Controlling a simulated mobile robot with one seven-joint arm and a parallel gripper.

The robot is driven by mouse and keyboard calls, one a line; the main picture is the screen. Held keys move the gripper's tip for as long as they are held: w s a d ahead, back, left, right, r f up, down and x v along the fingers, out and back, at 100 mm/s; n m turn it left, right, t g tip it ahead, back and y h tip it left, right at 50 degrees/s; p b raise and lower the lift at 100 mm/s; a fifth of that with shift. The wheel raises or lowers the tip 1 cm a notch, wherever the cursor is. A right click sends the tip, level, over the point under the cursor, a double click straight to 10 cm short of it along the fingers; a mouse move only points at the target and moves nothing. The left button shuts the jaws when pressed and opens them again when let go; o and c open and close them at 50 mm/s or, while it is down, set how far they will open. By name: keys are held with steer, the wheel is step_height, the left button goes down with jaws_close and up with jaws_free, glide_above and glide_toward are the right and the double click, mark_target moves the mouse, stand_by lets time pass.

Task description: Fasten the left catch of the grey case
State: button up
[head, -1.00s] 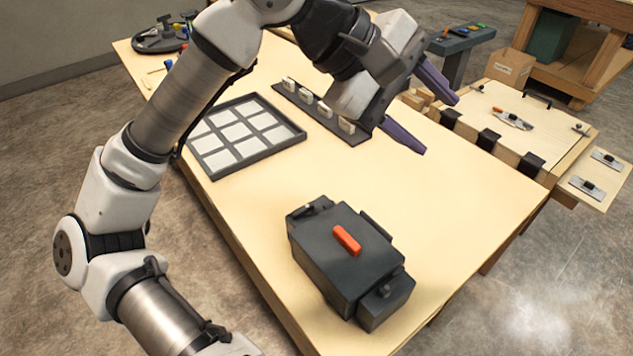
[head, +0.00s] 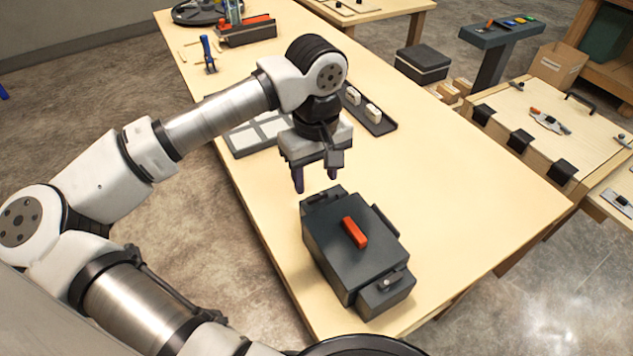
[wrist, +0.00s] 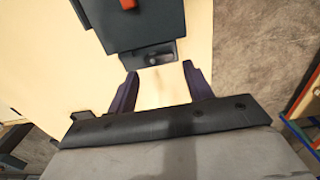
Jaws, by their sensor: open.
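The dark grey case (head: 345,265) stands on the near part of the wooden table, with a red handle (head: 355,232) on its lid. One end ledge with a catch (head: 325,197) is at its far-left end, nearest my gripper. The other end ledge with a catch (head: 388,284) is at its near-right end. My gripper (head: 315,188) is open and empty, pointing down just behind the far-left end of the case. In the wrist view its purple fingers (wrist: 160,78) are spread apart, and a catch (wrist: 152,58) on the case end lies just beyond their tips, apart from them.
A grey tray with pale squares (head: 255,137) lies behind my gripper, partly hidden. A dark rail with white blocks (head: 368,108) is to its right. The table (head: 470,190) is clear right of the case. A bench with black straps (head: 545,125) stands farther right.

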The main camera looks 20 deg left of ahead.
mark_target(316, 195)
steer(key=shift+f+p, duration=0.3)
steer(key=shift+f, duration=1.75)
steer(key=shift+c, duration=0.4)
steer(key=c, duration=0.6)
